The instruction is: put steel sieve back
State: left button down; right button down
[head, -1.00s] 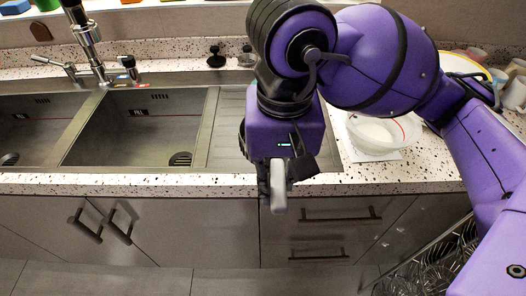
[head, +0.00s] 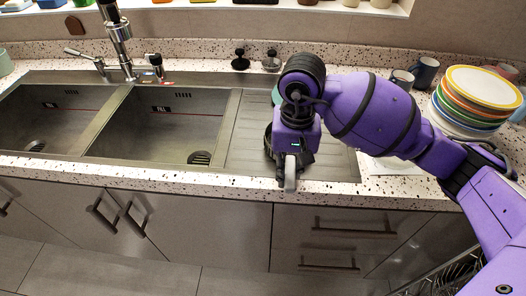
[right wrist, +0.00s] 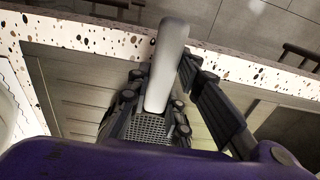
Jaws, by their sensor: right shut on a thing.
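My right gripper (head: 291,163) is above the front edge of the drainboard, right of the sink basins. It is shut on a smooth light-grey handle (head: 290,174), which I take for the handle of the steel sieve. In the right wrist view the handle (right wrist: 167,65) lies between the fingers of the gripper (right wrist: 160,95) and points towards the counter's front edge. A fine grey grid (right wrist: 150,128) shows below it; I cannot tell if this is the sieve's mesh. My left gripper is not in view.
The ribbed drainboard (head: 243,150) is clear left of my gripper. Two sink basins and a tall faucet (head: 118,40) stand left. Stacked coloured plates (head: 480,90) and mugs (head: 425,72) stand right. Drawers with handles (head: 355,222) lie below the counter.

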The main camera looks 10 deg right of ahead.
jog(key=shift+f, duration=0.4)
jog(key=c, duration=1.6)
grip_release()
notch_tip(320, 180, up, 12)
jog(key=shift+s+r, duration=0.1)
jog(key=shift+r, duration=0.15)
